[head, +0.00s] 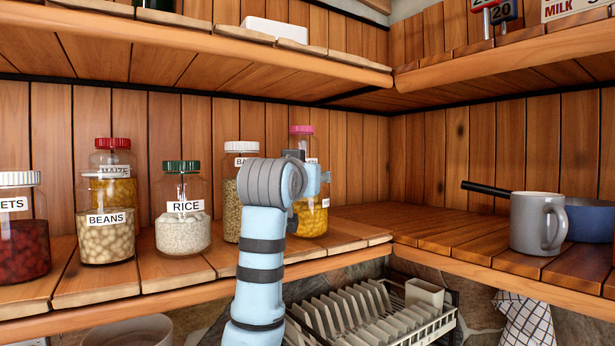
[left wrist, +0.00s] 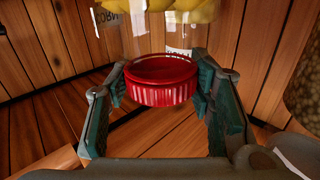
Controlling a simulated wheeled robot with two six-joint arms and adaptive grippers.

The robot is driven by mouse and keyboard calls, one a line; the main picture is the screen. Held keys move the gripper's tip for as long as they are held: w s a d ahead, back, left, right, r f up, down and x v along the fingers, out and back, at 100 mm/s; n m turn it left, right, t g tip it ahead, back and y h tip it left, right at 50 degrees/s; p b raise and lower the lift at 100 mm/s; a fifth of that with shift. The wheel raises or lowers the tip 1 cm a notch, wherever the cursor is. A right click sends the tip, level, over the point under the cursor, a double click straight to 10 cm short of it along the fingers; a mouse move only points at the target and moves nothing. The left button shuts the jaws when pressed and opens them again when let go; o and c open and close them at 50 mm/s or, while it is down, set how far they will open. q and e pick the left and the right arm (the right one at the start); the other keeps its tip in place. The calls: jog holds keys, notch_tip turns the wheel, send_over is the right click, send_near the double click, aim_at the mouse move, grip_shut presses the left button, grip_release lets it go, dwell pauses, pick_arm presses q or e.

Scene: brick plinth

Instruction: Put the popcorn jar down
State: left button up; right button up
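The popcorn jar (head: 312,220) holds yellow kernels and is in the middle of the head view, partly hidden behind my left arm. Its bottom is at the shelf boards; I cannot tell whether it touches them. My left gripper (head: 315,183) is at the jar's top. In the left wrist view the red lid (left wrist: 162,80) sits between the two fingers of the left gripper (left wrist: 163,88), which close on its sides. Yellow kernels and part of an upside-down label show above the lid there. My right gripper is in neither view.
The shelf (head: 430,225) to the right is clear up to a grey mug (head: 530,225) and pan. An upper shelf (head: 200,42) hangs above.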

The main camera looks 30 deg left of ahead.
pick_arm(q)
jog(key=o, duration=0.3)
jog(key=shift+s+a+r, duration=0.1)
jog(key=shift+s+r, duration=0.1)
jog(key=shift+s, duration=0.7)
jog(key=shift+w, duration=0.1)
jog(key=shift+w+a+f, duration=0.1)
jog(key=shift+w, duration=0.05)
jog(key=b+v, duration=0.5)
jog(key=v, duration=0.6)
jog(key=shift+s, duration=0.3)
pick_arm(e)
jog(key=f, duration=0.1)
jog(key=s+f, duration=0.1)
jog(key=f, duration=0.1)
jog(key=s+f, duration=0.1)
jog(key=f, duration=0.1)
